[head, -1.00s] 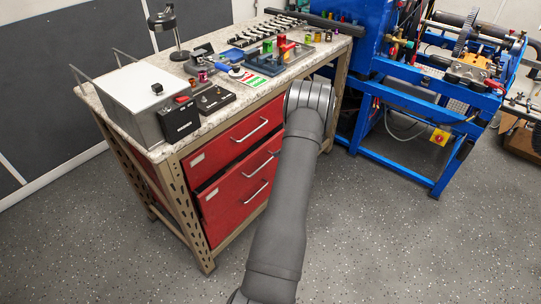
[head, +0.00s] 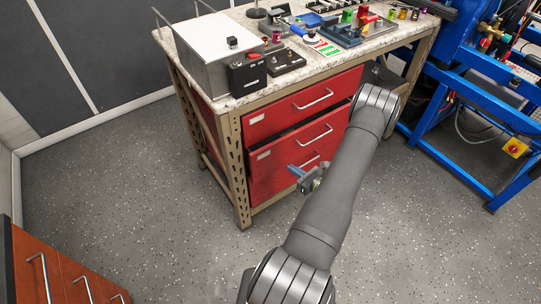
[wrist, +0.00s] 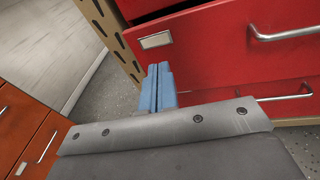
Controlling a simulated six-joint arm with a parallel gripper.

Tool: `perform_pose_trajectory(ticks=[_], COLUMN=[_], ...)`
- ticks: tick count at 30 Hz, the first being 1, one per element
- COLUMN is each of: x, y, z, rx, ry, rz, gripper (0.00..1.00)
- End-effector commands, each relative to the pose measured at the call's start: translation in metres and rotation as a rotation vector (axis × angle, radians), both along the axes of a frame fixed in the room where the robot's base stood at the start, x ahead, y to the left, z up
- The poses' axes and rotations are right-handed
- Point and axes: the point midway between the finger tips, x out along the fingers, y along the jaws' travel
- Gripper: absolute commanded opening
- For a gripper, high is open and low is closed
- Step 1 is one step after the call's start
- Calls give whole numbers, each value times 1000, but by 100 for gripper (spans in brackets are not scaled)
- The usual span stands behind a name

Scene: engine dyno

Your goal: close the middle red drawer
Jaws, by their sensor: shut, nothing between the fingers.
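The middle red drawer (head: 270,158) is pulled out a little from the workbench, with a dark gap above its front. Its bar handle (head: 317,135) faces the room. In the wrist view the middle drawer (wrist: 215,48) fills the upper right, with a white label and its handle (wrist: 284,30). My gripper (head: 296,171) is in front of the drawers, towards the lower part of the stack. In the wrist view its blue fingers (wrist: 158,88) are together and empty, below the drawer's label. Whether they touch the drawer front cannot be told.
The top red drawer (head: 285,110) looks closed. The bottom drawer's handle (head: 304,160) shows below the middle one. A perforated bench leg (head: 236,165) stands left of the drawers. An orange cabinet (head: 65,275) is at the lower left. The speckled floor between is clear.

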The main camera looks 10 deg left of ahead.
Motion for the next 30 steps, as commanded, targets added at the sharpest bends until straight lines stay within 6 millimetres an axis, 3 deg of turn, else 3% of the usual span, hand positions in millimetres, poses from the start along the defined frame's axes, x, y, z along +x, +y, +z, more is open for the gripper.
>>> perform_pose_trajectory(ticks=[1,4,11,17,30], x=[-14,-31,-42,-26,34], y=[6,9,10,27,86], z=[-3,-4,-4,-4,-4], rx=[24,39,30,29,30], ry=[-28,-97,-158,-160,-161], rz=[-38,-114,-187,-183,-182], gripper=[0,0,0,0,0])
